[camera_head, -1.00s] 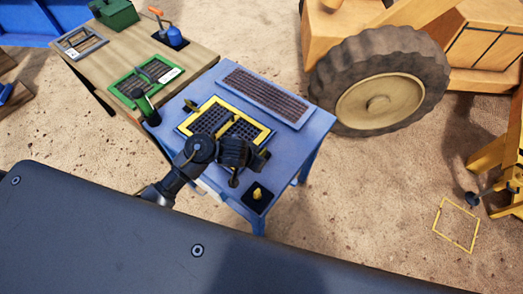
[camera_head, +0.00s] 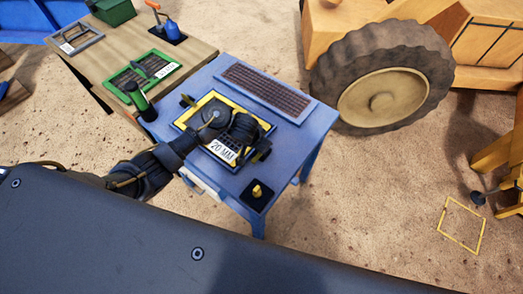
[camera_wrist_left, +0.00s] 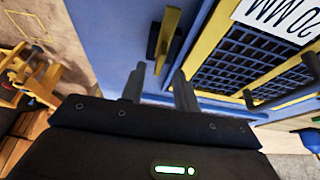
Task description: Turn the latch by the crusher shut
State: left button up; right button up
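In the left wrist view a yellow latch bar (camera_wrist_left: 169,32) on a dark base stands beside a yellow-framed mesh screen (camera_wrist_left: 250,62) with a "20 MM" label. The bar runs roughly along the screen's side. My left gripper (camera_wrist_left: 160,78) is open; its two fingers stand apart, with the latch just beyond their tips and nothing visibly held. In the head view my left gripper (camera_head: 258,146) is over the right side of the screen (camera_head: 197,103) and largely hides this latch. Another yellow latch (camera_head: 187,100) shows at the screen's left. My right gripper is not in view.
The blue table (camera_head: 302,133) also bears a long brown mesh panel (camera_head: 262,90) and a yellow knob on a black base (camera_head: 257,192). A wooden table (camera_head: 85,68) adjoins at left. A large-wheeled orange machine (camera_head: 480,55) stands at right.

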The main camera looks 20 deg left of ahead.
aim_at(259, 153)
pick_arm(q)
jog(key=shift+b+x, duration=0.55)
jog(key=shift+x, duration=1.2)
jog(key=shift+r, duration=0.1)
grip_shut()
